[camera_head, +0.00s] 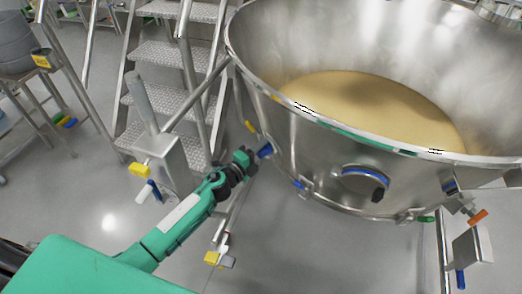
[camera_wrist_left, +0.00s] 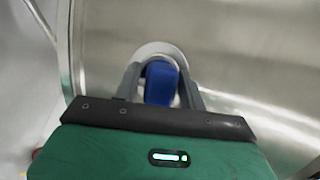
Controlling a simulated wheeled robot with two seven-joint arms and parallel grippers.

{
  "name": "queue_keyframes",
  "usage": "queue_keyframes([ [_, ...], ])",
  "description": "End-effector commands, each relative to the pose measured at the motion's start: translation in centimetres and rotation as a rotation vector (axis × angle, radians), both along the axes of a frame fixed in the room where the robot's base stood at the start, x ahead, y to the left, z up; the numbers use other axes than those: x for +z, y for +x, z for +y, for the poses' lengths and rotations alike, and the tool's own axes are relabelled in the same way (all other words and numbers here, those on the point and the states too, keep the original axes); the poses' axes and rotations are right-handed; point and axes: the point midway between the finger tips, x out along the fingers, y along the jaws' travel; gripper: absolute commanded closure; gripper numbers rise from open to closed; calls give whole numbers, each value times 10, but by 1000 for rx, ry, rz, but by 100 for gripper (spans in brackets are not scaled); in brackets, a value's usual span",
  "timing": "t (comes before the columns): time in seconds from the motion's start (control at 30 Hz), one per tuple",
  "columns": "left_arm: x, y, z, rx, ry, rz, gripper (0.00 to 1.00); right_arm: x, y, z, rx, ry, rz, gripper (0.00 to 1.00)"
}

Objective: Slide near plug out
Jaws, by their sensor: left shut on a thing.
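My left gripper (camera_head: 254,158) is at the left side of the large steel bowl (camera_head: 320,150). It is shut on a blue plug (camera_head: 265,150). In the left wrist view the blue plug (camera_wrist_left: 160,84) sits between the two grey fingers of my left gripper (camera_wrist_left: 161,88). A pale round collar (camera_wrist_left: 158,50) on the steel wall shows around and behind the plug. The fingers hide the plug's sides, and I cannot tell how deep it sits in the collar. My right gripper is not in view.
The bowl holds tan powder (camera_head: 370,105). A round port with a blue rim (camera_head: 366,171) is on its front. Metal steps (camera_head: 165,90) stand behind my left arm. A steel post with a yellow-tagged box (camera_head: 160,160) stands left of it. Open grey floor (camera_head: 95,205) lies at left.

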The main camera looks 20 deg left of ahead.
Motion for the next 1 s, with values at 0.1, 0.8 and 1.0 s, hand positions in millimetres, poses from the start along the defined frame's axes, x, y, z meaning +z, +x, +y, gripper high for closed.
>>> queue_keyframes([
  [0.1, -1, -8, 7, 0, 1, 2, 100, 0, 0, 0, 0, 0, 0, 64],
  [0.8, -1, -25, 23, 1, 1, 0, 49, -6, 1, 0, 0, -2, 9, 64],
  [1.0, 0, -25, 23, 0, 0, 1, 49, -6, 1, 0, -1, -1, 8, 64],
])
